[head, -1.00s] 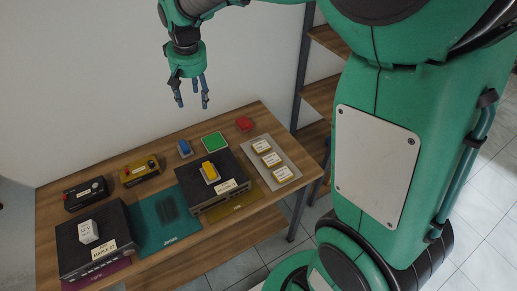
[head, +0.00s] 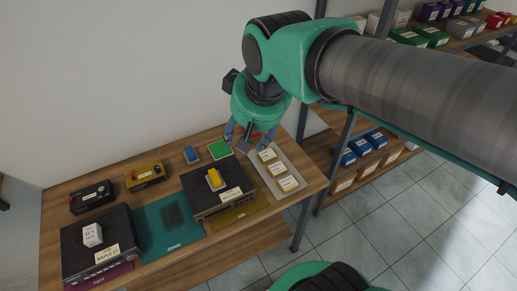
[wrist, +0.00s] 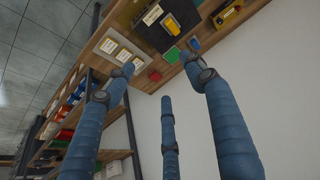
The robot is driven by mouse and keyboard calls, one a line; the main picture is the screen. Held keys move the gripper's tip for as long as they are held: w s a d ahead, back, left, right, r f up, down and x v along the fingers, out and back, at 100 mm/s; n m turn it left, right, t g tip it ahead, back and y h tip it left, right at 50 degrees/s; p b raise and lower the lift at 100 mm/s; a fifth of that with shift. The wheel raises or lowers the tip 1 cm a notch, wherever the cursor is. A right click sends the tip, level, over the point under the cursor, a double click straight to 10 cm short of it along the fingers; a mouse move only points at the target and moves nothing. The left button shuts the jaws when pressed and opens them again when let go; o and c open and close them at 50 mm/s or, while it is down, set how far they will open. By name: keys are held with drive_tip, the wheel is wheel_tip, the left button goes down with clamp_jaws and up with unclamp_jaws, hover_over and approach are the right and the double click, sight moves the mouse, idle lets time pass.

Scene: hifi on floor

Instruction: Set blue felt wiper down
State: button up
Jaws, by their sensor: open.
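The blue felt wiper (head: 192,155) rests on the wooden table near its back edge, left of a green square pad (head: 219,149). In the wrist view the wiper (wrist: 194,45) shows small beyond the right finger, beside the green pad. My gripper (head: 247,141) has its blue fingers spread, with nothing held between them. It is over the table's back right part, right of the wiper and apart from it. A red block (wrist: 154,75) shows between the fingers in the wrist view; my gripper mostly hides it in the head view.
A black hi-fi unit (head: 220,200) bears a yellow wiper (head: 214,179). A grey tray (head: 287,168) with labelled yellow blocks lies at right. A second black unit (head: 97,245), a teal mat (head: 169,225) and yellow (head: 145,175) and black boxes (head: 91,197) are left. Shelves stand right.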

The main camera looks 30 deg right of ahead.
drive_tip(key=s+f, duration=0.1)
drive_tip(key=s, duration=0.6)
drive_tip(key=shift+s+d+f+t, duration=0.3)
drive_tip(key=shift+s+f+t, duration=0.05)
drive_tip(key=shift+f+t, duration=0.05)
wheel_tip(320, 180, down, 12)
drive_tip(key=b, duration=1.2)
drive_tip(key=shift+f, duration=0.15)
idle(0.4)
